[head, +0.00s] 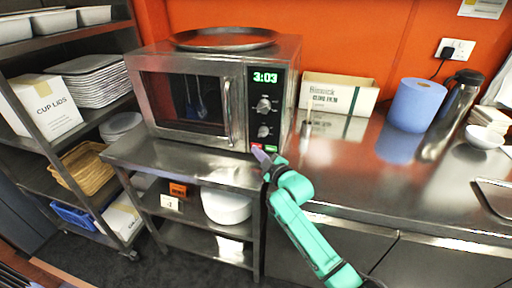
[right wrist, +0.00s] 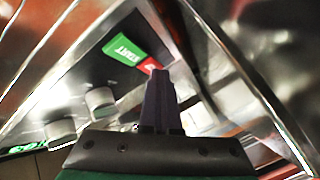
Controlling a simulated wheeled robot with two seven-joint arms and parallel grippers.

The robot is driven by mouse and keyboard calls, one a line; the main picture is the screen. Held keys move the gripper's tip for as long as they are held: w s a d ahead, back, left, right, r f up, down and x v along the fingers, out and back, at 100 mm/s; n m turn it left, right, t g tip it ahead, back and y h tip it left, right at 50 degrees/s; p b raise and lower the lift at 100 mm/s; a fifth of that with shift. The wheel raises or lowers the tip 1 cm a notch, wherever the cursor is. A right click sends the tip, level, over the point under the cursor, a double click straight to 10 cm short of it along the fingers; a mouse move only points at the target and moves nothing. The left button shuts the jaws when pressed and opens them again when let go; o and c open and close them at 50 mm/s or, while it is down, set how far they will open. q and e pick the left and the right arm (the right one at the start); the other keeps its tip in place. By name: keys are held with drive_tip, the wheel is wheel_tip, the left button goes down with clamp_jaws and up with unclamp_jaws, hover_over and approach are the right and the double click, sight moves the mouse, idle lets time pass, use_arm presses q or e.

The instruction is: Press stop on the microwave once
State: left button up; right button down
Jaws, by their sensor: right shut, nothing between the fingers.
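The steel microwave (head: 190,98) stands on the counter with its door shut and a lit display (head: 265,77) reading 3:03. Below its two knobs are a green button (head: 257,146) and a red button (head: 271,149). In the right wrist view the green button (right wrist: 124,49) reads START, and the red stop button (right wrist: 150,65) is partly hidden by my fingertips. My right gripper (head: 262,156) is shut and empty, just in front of and below the buttons. Its closed fingers (right wrist: 159,78) point at the red button; I cannot tell whether they touch it. My left gripper is not in view.
A round metal tray (head: 223,39) lies on top of the microwave. To its right are a cardboard box (head: 338,94), a blue paper roll (head: 415,104) and a dark flask (head: 461,98). A shelf rack (head: 58,146) stands left. The counter front (head: 350,180) is clear.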

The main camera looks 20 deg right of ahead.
drive_tip(key=shift+s+a+p, duration=0.3)
drive_tip(key=shift+s+p, duration=0.2)
drive_tip(key=shift+p, duration=0.05)
drive_tip(key=shift+s, duration=0.15)
drive_tip(key=shift+s+a, duration=0.15)
drive_tip(key=shift+a, duration=0.05)
drive_tip(key=s+a+p, duration=0.2)
drive_tip(key=s, duration=0.1)
drive_tip(key=shift+r+p, duration=0.1)
drive_tip(key=shift+p, duration=0.3)
drive_tip(key=shift+s+a, duration=0.2)
drive_tip(key=shift+s, duration=0.25)
